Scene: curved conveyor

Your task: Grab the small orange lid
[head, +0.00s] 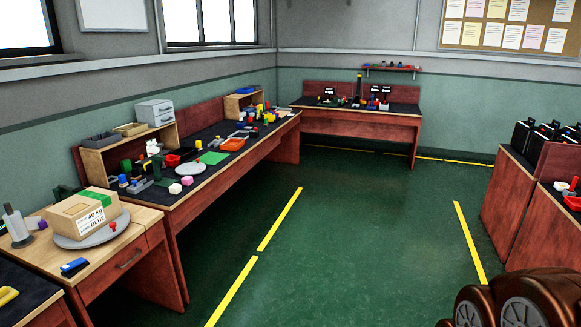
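I cannot make out a small orange lid for certain. A flat orange tray-like piece (232,144) lies on the long workbench along the left wall; it is too small in view to tell whether it is a lid. A red bin (173,160) stands on the same bench, nearer to me. My gripper is not in view. A copper-coloured part with round discs at the bottom right seems to be my own arm.
The long left bench (262,152) is crowded with small items. A closer desk (139,223) holds a cardboard box (84,213) on a grey round plate (113,229). Another bench (343,125) stands at the back, cabinets (516,203) at right. The green floor (340,225) between is clear.

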